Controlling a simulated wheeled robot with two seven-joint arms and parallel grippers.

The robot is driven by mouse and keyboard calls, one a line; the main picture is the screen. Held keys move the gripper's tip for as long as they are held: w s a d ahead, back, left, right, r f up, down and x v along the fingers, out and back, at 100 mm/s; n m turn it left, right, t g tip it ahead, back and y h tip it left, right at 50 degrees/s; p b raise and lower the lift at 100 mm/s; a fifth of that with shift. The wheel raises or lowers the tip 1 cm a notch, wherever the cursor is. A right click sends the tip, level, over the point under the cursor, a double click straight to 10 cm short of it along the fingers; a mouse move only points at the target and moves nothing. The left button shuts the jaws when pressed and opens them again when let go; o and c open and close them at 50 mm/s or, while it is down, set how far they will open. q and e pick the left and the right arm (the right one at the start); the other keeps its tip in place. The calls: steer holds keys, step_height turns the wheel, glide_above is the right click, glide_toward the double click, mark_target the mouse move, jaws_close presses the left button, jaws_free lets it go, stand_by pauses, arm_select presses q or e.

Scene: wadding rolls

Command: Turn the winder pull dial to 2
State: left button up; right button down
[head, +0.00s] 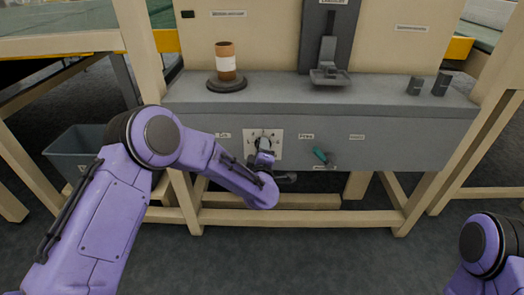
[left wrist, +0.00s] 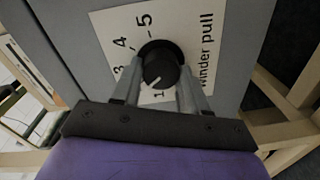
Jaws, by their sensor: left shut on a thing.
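The winder pull dial is a dark round knob (left wrist: 158,66) on a white plate (left wrist: 108,25) with numbers and the words "winder pull". In the left wrist view 3, 4 and 5 show, and a 1 shows just below the knob; the 2 is hidden or unclear. The knob's white mark points to the lower left, near the 1. My left gripper (left wrist: 160,84) has a finger on each side of the knob and is shut on it. In the head view the left gripper (head: 264,147) is at the plate on the grey front panel. My right gripper is out of view.
A teal-handled lever (head: 321,156) sits on the panel right of the dial. A grey bin (head: 78,150) stands at left.

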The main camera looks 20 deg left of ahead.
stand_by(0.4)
arm_select(q)
steer(key=o, duration=1.1)
steer(key=shift+c, duration=0.2)
steer(key=shift+s, duration=0.1)
steer(key=p+v, duration=0.1)
steer(key=v, duration=0.9)
steer(key=shift+s, duration=0.2)
steer(key=shift+f, duration=0.1)
